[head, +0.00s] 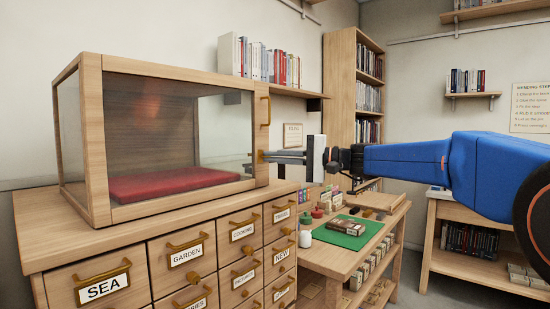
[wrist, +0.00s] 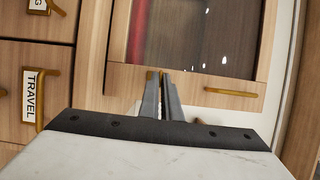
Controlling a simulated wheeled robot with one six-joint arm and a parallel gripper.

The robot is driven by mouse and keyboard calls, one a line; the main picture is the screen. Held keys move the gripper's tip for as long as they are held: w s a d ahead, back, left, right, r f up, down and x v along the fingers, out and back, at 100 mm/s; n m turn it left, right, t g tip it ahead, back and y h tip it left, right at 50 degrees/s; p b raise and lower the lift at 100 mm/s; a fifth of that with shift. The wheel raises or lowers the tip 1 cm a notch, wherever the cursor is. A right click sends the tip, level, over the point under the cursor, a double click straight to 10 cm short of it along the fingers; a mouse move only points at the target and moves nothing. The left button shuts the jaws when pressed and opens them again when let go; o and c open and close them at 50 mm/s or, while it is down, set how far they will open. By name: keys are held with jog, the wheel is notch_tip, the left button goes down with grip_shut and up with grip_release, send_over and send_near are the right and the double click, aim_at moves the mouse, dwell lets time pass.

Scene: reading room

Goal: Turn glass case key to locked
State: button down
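The glass case (head: 90,145) is a wooden-framed box with glass panes and a red cushion (head: 170,182) inside, standing on the drawer cabinet. Its brass key (head: 261,156) is at the right end of the front frame, below the brass handle (head: 265,110). My gripper (head: 268,156) reaches in from the right with its fingertips at the key. In the wrist view my gripper (wrist: 161,74) has its two grey fingers nearly together, with a bit of brass key (wrist: 151,74) showing at the tips. The fingers look shut on the key. They hide most of it, so I cannot tell which way it is turned.
The drawer cabinet (head: 60,254) below has labelled drawers with protruding brass handles. A lower worktable (head: 330,262) with a green mat (head: 345,232) and small items stands to the right. A wall shelf (head: 300,94) holds books above and behind my gripper.

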dwell(0.3)
jog(key=c, duration=2)
grip_release()
jog(key=shift+a, duration=0.15)
jog(key=v, duration=1.7)
jog(key=shift+s+f, duration=0.1)
jog(key=shift+s, duration=0.05)
